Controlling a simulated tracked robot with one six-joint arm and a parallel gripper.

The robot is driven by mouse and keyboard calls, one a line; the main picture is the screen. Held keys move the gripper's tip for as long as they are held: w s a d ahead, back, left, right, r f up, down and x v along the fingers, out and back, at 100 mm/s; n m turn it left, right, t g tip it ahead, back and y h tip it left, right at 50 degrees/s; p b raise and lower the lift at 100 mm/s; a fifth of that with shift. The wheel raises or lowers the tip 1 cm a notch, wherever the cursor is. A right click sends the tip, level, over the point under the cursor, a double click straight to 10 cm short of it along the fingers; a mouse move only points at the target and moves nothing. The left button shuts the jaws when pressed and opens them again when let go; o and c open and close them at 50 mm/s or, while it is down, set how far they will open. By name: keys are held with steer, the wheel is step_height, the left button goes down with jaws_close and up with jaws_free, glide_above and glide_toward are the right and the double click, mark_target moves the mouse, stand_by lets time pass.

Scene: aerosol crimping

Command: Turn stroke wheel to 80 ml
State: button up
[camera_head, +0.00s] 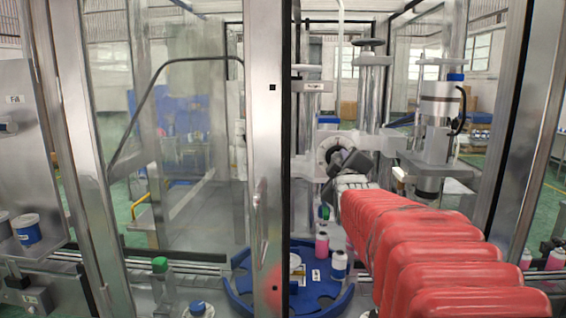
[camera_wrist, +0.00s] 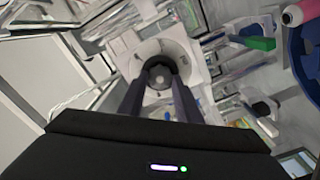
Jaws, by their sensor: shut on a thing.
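The stroke wheel (camera_head: 325,147) is a pale round dial with a dark centre on the machine behind the open door gap, partly hidden by my gripper in the head view. In the wrist view the stroke wheel (camera_wrist: 183,52) faces me as a light ring around a darker middle. My gripper (camera_wrist: 160,70) has its two dark fingers converging on the wheel's middle and is shut on it. In the head view my gripper (camera_head: 344,161) is at the wheel's lower right. No scale reading is legible in either view.
A blue rotary table (camera_head: 240,290) carries pink and white bottles below my red-covered arm. A metal door post (camera_head: 268,130) stands just left of the wheel. A steel cylinder head (camera_head: 438,105) stands to the right.

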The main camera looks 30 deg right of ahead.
steer(key=shift+f+m, duration=0.1)
steer(key=shift+m, duration=0.2)
steer(key=m, duration=1.1)
stand_by(0.4)
steer(key=o, duration=1)
steer(key=shift+s, duration=0.1)
steer(key=shift+o, duration=0.2)
steer(key=v, duration=1.3)
steer(key=shift+s+a, duration=0.3)
